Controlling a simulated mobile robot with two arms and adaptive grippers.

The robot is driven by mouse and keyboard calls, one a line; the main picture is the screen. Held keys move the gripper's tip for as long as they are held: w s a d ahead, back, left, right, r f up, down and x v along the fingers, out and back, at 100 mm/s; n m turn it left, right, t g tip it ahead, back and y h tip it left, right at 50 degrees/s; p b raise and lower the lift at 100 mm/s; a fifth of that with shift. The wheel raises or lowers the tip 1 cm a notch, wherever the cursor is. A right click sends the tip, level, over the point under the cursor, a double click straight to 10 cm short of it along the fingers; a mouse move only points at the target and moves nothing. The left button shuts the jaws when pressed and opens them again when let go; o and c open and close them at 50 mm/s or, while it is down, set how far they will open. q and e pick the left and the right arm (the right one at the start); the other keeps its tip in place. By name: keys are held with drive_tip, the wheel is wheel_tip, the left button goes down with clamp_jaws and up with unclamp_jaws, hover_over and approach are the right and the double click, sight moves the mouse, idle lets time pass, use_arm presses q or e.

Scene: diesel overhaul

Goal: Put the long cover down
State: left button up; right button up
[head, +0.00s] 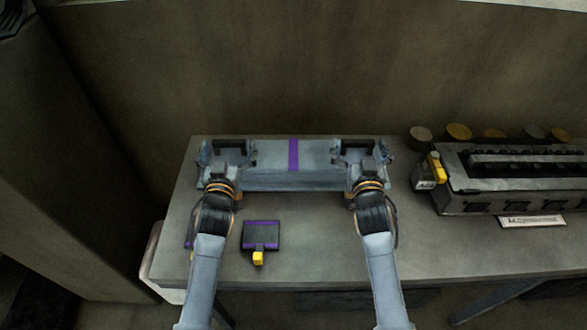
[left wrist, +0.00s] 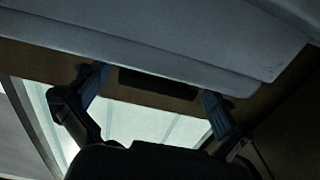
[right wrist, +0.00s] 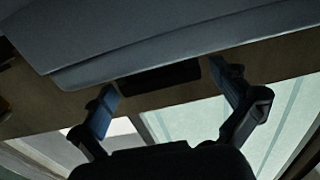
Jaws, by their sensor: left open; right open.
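The long cover (head: 270,178) is a long blue-grey piece with a purple stripe across its middle. It lies along the back of the table (head: 310,235). My left gripper (head: 228,160) is open at its left end, and my right gripper (head: 358,158) is open at its right end. In the left wrist view the cover (left wrist: 150,45) spans the top, above the spread fingers of my left gripper (left wrist: 150,95). In the right wrist view the cover (right wrist: 150,45) spans the top, above the spread fingers of my right gripper (right wrist: 170,95). The arms hide parts of the cover's front.
A dark engine block (head: 510,180) stands at the right, with several round caps (head: 459,131) behind it. A dark purple-edged box with a yellow tab (head: 261,236) lies between my arms.

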drive_tip(key=shift+s, duration=0.25)
use_arm(q)
drive_tip(key=s, duration=1.2)
use_arm(e)
drive_tip(key=s, duration=1.1)
drive_tip(key=shift+s, duration=0.35)
